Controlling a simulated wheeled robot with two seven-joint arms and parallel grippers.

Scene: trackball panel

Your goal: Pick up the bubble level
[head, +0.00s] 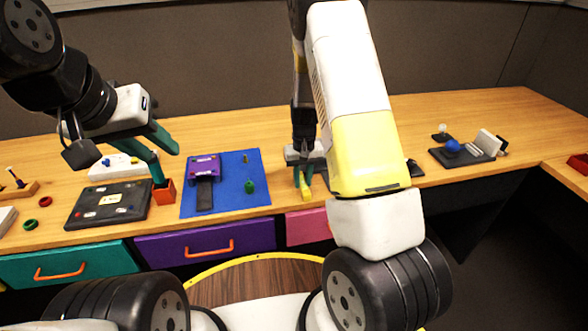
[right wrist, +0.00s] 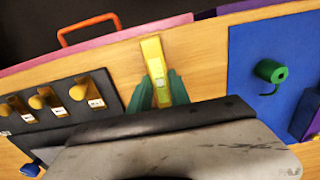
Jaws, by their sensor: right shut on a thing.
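The bubble level is a yellow bar with a small pale vial window. It shows in the right wrist view (right wrist: 155,60), between the green fingers of my right gripper (right wrist: 160,92). In the head view the yellow level (head: 306,192) is at the front of the wooden table, just right of the blue mat. My right gripper (head: 303,177) is shut on it from above. I cannot tell whether the level still touches the table.
A blue mat (head: 230,198) with a purple device (head: 203,166) lies left of the level. A dark panel (head: 104,205) lies at the left. A board with a blue trackball (head: 452,146) is at the right. In the right wrist view, a dark board with yellow knobs (right wrist: 52,97) is beside the level.

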